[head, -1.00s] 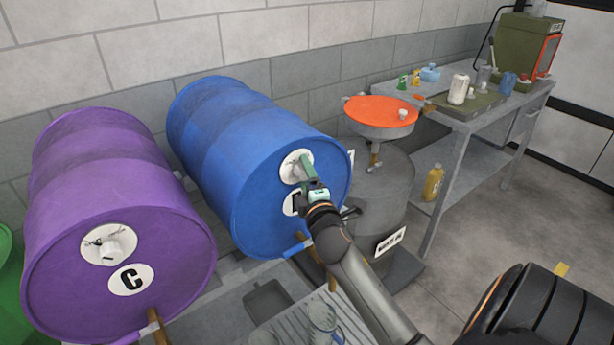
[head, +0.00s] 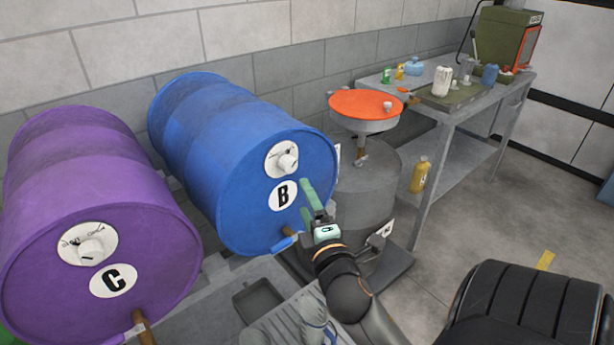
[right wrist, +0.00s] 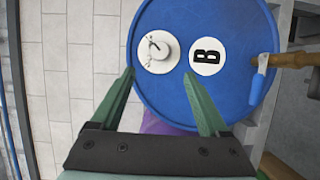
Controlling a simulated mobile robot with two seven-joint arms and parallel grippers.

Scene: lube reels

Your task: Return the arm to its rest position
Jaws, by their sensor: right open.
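My right gripper (head: 312,203) is open and empty, with green fingers, in front of the lower right part of the blue drum B (head: 215,150). In the right wrist view its two fingers (right wrist: 160,100) stand apart, with the drum's face (right wrist: 190,85) beyond them. The drum's white cap (head: 288,162) shows clear of the gripper, and its label B (head: 283,195) is in plain view. My right arm comes up from the bottom of the head view. My left gripper is not in view.
A purple drum C (head: 110,210) lies at left. A grey waste drum (head: 365,195) with an orange funnel (head: 365,104) stands right of the blue drum. A workbench (head: 435,112) holds bottles. A tap (head: 286,240) juts from the blue drum near my gripper.

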